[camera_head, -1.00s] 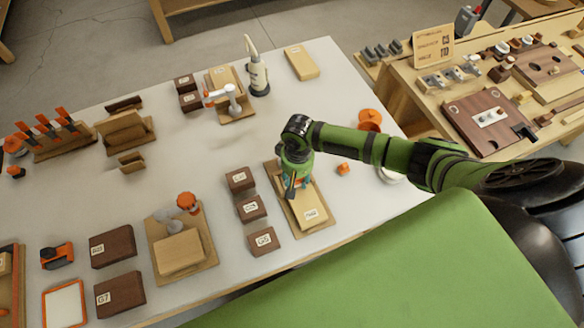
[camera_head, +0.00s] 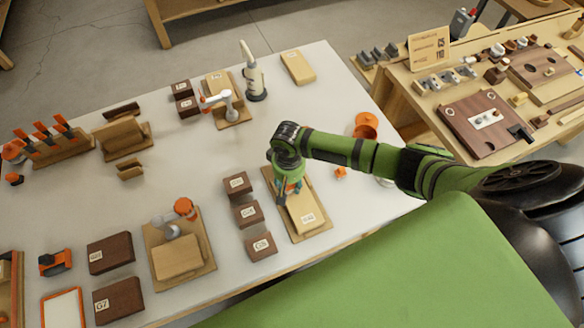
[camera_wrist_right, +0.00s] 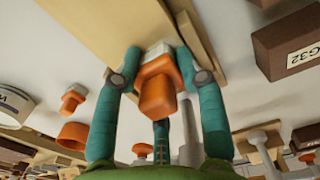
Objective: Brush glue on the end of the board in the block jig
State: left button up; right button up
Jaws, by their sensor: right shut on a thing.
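My right gripper (camera_head: 287,190) is over the far end of a pale board (camera_head: 307,214) lying on the wooden block jig (camera_head: 322,232). In the right wrist view, its teal fingers (camera_wrist_right: 160,88) are shut on an orange-handled brush (camera_wrist_right: 157,95). The brush's pale tip (camera_wrist_right: 158,50) is at the board's end (camera_wrist_right: 105,25). I cannot tell whether it touches. The fingers hide part of the brush, and in the head view the gripper covers that end of the board. My left gripper is not in view.
Dark labelled blocks (camera_head: 247,213) stand in a row left of the jig. An orange pot (camera_head: 366,122) and a small orange piece (camera_head: 340,172) are to its right. Another jig with a clamp (camera_head: 178,258) is farther left.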

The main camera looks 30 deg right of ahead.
jog(key=shift+a, duration=0.4)
jog(key=shift+d+r+p, duration=0.15)
jog(key=shift+d+p, duration=0.2)
jog(key=shift+d, duration=0.9)
notch_tip(320, 180, up, 2)
jog(key=shift+r+p, duration=0.1)
jog(key=shift+p, duration=0.75)
jog(key=shift+r, duration=1.85)
